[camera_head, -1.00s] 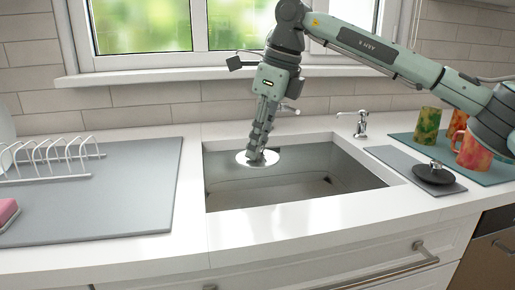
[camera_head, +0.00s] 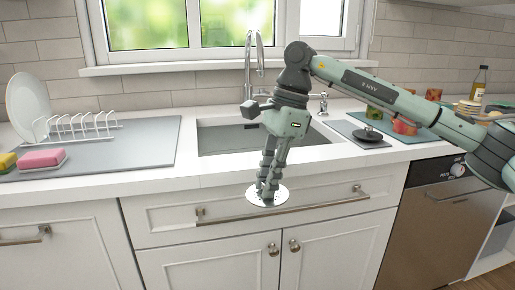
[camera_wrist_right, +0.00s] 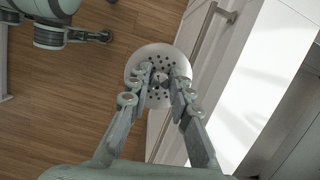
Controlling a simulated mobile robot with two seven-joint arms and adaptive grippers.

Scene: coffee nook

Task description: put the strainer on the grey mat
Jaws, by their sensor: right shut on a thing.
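The strainer (camera_head: 255,197), a round pale metal disc with small holes, is held level in front of the counter, before the drawer front. My right gripper (camera_head: 266,190) points down and is shut on the strainer's middle. In the right wrist view the strainer (camera_wrist_right: 158,54) sits at the tips of the right gripper's fingers (camera_wrist_right: 161,84), over the floor. A large grey mat (camera_head: 150,150) lies on the counter left of the sink. A smaller grey mat (camera_head: 345,128) lies right of it. A pale green part of mine shows at the wrist view's top left; its fingers are unclear.
The sink (camera_head: 222,137) with a tall faucet (camera_head: 248,65) lies between the mats. A dish rack (camera_head: 80,127) with a white plate (camera_head: 28,105) and sponges (camera_head: 42,158) occupy the left mat. A black stopper (camera_head: 367,135) sits on the small mat. The left mat's right part is bare.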

